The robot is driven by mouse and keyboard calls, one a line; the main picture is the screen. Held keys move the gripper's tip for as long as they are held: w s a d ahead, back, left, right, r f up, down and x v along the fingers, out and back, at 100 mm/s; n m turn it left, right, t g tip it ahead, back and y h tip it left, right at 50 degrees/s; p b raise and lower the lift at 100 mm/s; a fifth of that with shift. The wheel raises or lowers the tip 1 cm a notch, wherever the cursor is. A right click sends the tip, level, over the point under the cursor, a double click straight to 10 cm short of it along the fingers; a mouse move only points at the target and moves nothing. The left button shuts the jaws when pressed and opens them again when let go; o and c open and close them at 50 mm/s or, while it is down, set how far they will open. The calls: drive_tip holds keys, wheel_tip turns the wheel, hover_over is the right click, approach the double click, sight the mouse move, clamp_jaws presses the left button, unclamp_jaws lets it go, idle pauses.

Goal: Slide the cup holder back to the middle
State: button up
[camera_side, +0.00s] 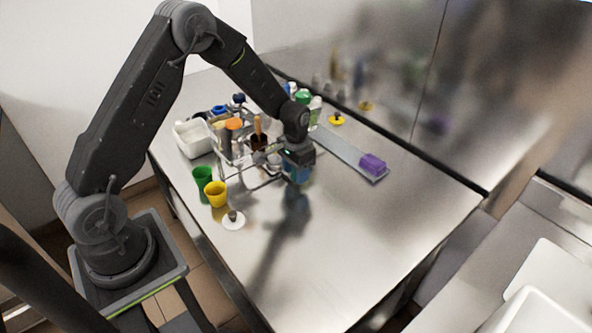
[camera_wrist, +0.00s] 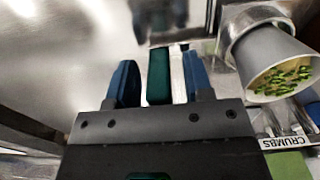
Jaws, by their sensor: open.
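I cannot tell for sure which thing is the cup holder. A purple block (camera_side: 373,164) sits at the near right end of a long flat metal strip (camera_side: 340,149) in the side view, and it may be the holder. My gripper (camera_side: 297,176) points down over the steel table, to the left of the purple block and apart from it. In the wrist view my two blue fingers (camera_wrist: 160,84) are spread. A dark green piece (camera_wrist: 158,75) and a white strip (camera_wrist: 177,74) show between or beyond them; I cannot tell whether they touch.
A grey cup of green bits (camera_wrist: 275,65) is beside the right finger, near a CRUMBS label (camera_wrist: 287,142). Green (camera_side: 202,178) and yellow (camera_side: 216,194) cups, a white tub (camera_side: 193,138) and a wire rack crowd the left. The table's right front (camera_side: 400,225) is clear.

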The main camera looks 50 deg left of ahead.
wheel_tip(320, 180, up, 14)
idle(0.6)
drive_tip(key=s+d+r+t, duration=0.2)
drive_tip(key=s+d+r, duration=0.2)
drive_tip(key=s+r, duration=0.35)
drive_tip(key=s+d+r+t, duration=0.2)
drive_tip(key=s+d+r, duration=0.1)
drive_tip(key=s+r, duration=0.4)
drive_tip(key=s+d+f+t, duration=0.1)
drive_tip(key=s+d, duration=0.1)
drive_tip(key=s, duration=0.8)
drive_tip(key=shift+d+f+t, duration=0.15)
drive_tip(key=shift+d+t, duration=0.05)
drive_tip(key=shift+t, duration=0.1)
